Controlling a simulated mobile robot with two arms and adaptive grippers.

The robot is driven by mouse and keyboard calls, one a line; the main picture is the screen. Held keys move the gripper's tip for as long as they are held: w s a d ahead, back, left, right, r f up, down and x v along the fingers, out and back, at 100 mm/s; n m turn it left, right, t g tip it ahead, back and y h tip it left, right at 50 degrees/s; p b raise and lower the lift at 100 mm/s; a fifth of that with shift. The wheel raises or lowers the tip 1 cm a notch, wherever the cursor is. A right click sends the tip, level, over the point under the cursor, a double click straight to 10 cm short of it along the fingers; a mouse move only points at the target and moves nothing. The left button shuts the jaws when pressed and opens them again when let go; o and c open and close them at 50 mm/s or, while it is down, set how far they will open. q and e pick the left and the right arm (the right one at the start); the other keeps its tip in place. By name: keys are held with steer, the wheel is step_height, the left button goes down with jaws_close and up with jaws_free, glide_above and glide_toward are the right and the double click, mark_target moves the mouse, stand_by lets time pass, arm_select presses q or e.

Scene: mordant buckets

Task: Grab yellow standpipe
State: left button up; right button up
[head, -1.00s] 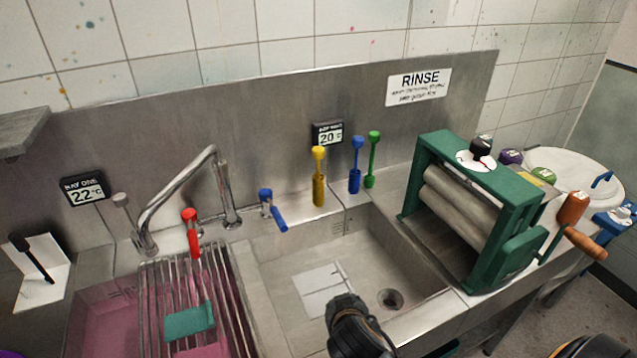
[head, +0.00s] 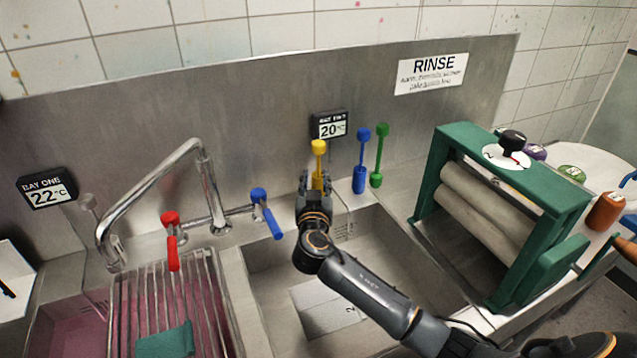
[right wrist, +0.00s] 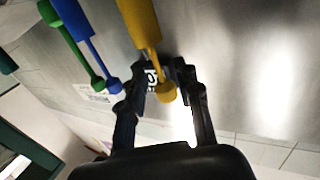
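The yellow standpipe (head: 319,150) stands upright at the back edge of the rinse sink, with its round knob on top and its lower part hidden behind my gripper. My right gripper (head: 317,184) is at the standpipe, in front of its lower body. In the right wrist view the right gripper (right wrist: 158,82) has its fingers apart, and the yellow standpipe (right wrist: 142,25) shows with its knob between or just beyond them. I cannot tell whether a finger touches it. My left gripper is not in view.
A blue standpipe (head: 360,178) and a green standpipe (head: 378,160) stand close to the right. A blue-handled tap (head: 265,212) and a red-handled tap (head: 171,240) are to the left. A green-framed wringer (head: 455,160) stands right of the sink. The temperature display (head: 330,125) is behind.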

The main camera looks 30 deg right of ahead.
mark_target(319, 169)
steer(key=shift+w+d, duration=0.25)
steer(key=shift+w, duration=0.2)
steer(key=shift+w+d, duration=0.7)
steer(key=shift+w, duration=0.05)
steer(key=shift+f+x, duration=0.15)
steer(key=shift+x, duration=0.45)
steer(key=shift+f+x, duration=0.15)
steer(key=shift+x, duration=0.5)
steer(key=shift+w+d, duration=0.25)
steer(key=shift+w, duration=0.05)
steer(key=shift+s, duration=0.1)
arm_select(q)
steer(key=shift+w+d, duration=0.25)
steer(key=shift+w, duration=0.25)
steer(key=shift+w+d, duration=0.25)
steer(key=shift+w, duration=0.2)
arm_select(e)
jaws_close()
